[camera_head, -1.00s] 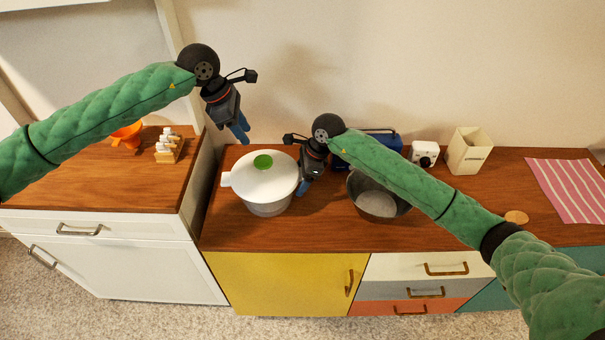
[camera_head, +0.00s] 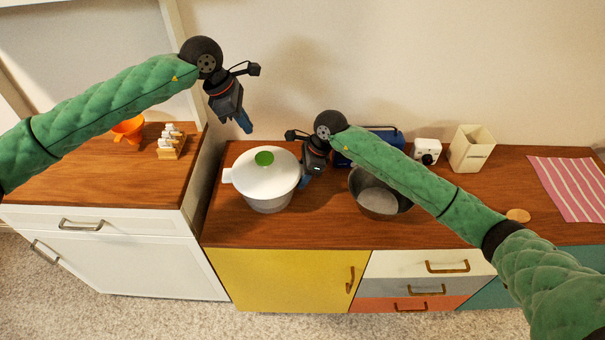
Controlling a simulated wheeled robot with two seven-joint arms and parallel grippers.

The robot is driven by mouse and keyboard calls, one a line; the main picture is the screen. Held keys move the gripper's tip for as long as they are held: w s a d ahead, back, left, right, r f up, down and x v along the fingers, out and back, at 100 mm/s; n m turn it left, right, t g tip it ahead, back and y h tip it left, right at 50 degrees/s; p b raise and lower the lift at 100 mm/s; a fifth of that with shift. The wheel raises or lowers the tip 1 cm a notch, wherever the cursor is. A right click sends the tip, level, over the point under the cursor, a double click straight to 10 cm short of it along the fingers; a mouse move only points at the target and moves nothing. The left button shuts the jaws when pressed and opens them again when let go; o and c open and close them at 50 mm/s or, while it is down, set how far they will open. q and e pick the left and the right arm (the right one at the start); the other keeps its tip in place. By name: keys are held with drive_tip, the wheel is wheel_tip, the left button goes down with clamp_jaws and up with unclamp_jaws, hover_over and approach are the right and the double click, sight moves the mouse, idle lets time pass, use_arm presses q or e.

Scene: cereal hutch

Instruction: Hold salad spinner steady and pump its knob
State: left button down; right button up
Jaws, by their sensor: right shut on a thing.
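The salad spinner (camera_head: 268,198) stands upright on the wooden counter, with a white lid (camera_head: 248,178), a green knob (camera_head: 264,158) in the lid's middle and a white handle at its left. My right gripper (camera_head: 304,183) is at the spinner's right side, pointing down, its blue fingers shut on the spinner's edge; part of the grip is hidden. My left gripper (camera_head: 246,126) hangs in the air behind and above the lid, clear of the knob, its fingers close together. The gap between those fingers is too small to tell.
A dark pot (camera_head: 378,198) stands right of my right gripper, under my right arm. Behind are a blue box (camera_head: 384,133), a small white device (camera_head: 427,150) and a cream canister (camera_head: 471,148). A striped cloth (camera_head: 575,185) lies at the right. The counter's front strip is clear.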

use_arm(q)
drive_tip(key=d+r+m, duration=0.1)
drive_tip(key=d+r, duration=0.1)
drive_tip(key=d, duration=0.4)
drive_tip(key=f+y, duration=0.1)
drive_tip(key=a+f+y, duration=0.1)
drive_tip(key=f, duration=0.1)
drive_tip(key=a+f+y, duration=0.1)
drive_tip(key=y, duration=0.1)
drive_tip(key=shift+a+f, duration=0.15)
drive_tip(key=shift+f, duration=2.55)
drive_tip(key=shift+f, duration=0.1)
